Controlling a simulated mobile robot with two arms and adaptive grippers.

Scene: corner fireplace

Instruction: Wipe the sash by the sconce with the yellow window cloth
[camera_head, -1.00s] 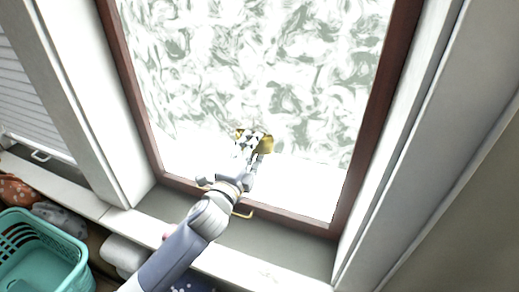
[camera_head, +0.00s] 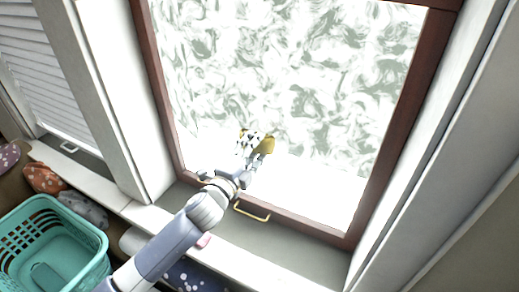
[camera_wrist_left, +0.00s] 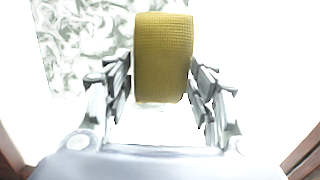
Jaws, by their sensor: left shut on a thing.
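The sash (camera_head: 377,185) has a dark reddish-brown frame around a bright pane. Grey-green swirling smears (camera_head: 330,85) cover the middle and top of the pane; a strip along its bottom is plain white. My left gripper (camera_head: 254,145) is in front of the lower left part of the pane, shut on the yellow window cloth (camera_head: 267,144). In the left wrist view, the cloth (camera_wrist_left: 163,55) is a thick mustard block between the fingers, with smears to its left. I cannot tell whether it touches the glass. The sconce and my right gripper are not in view.
A brass handle (camera_head: 252,211) sits on the sash's bottom rail, near my left arm. A sill runs below. A teal basket (camera_head: 90,241) and rolled cloths (camera_head: 43,178) are at lower left. White side casings flank the window, with a shuttered window (camera_head: 45,75) further left.

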